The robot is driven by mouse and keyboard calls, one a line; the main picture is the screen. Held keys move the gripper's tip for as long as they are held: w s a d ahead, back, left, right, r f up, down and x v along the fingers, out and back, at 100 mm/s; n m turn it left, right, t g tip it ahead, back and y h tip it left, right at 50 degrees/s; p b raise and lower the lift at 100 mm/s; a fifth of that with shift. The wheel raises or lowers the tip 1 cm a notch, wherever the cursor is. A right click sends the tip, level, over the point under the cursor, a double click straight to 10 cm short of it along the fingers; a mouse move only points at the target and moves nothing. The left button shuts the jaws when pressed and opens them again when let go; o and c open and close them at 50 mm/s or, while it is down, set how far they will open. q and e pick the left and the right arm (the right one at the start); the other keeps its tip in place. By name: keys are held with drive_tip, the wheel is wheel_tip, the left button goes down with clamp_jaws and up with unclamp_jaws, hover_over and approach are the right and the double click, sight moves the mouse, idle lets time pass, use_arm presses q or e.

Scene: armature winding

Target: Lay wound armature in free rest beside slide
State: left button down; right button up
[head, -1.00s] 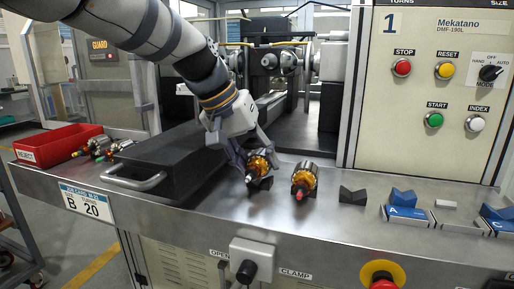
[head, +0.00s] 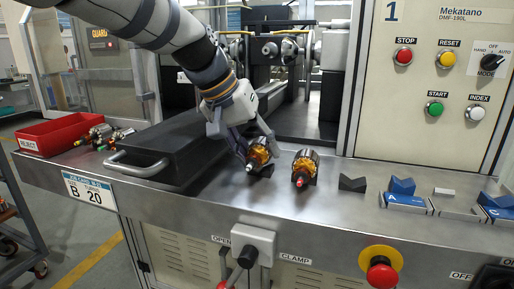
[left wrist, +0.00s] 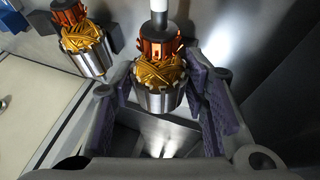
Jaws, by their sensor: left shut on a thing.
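My left gripper (head: 250,143) is shut on a wound armature (head: 259,151) with a copper-coloured winding. In the left wrist view, the purple finger pads of my left gripper (left wrist: 168,95) are on both sides of this armature's steel core (left wrist: 158,98). The armature is at a black rest (head: 264,171) beside the dark slide (head: 165,148); I cannot tell whether it bears on the rest. A second wound armature (head: 305,167) lies just to its right and also shows in the left wrist view (left wrist: 84,45). My right gripper is not in view.
An empty black rest (head: 352,184) and blue rests (head: 402,188) stand further right on the steel bench. A red reject bin (head: 62,136) and several armatures (head: 103,134) are at left. The clamp lever (head: 247,256) and red stop button (head: 382,274) are in front.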

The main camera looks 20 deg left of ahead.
sight(260, 164)
use_arm(q)
drive_tip(key=shift+s+f+g, duration=0.15)
drive_tip(key=shift+f+g, duration=0.05)
drive_tip(key=shift+f, duration=0.7)
drive_tip(key=shift+s+f+g, duration=0.1)
drive_tip(key=shift+f+g, duration=0.1)
drive_tip(key=shift+f, duration=0.65)
drive_tip(key=c, duration=1.1)
unclamp_jaws()
drive_tip(key=o, duration=0.4)
drive_tip(key=shift+w+d+f, duration=0.1)
drive_tip(key=shift+w, duration=0.1)
drive_tip(key=shift+w+d+r, duration=0.1)
drive_tip(key=shift+w+r, duration=0.05)
drive_tip(key=shift+r, duration=0.5)
drive_tip(key=shift+r, duration=0.1)
drive_tip(key=shift+r, duration=0.35)
wheel_tip(260, 164, up, 9)
drive_tip(key=shift+r, duration=0.1)
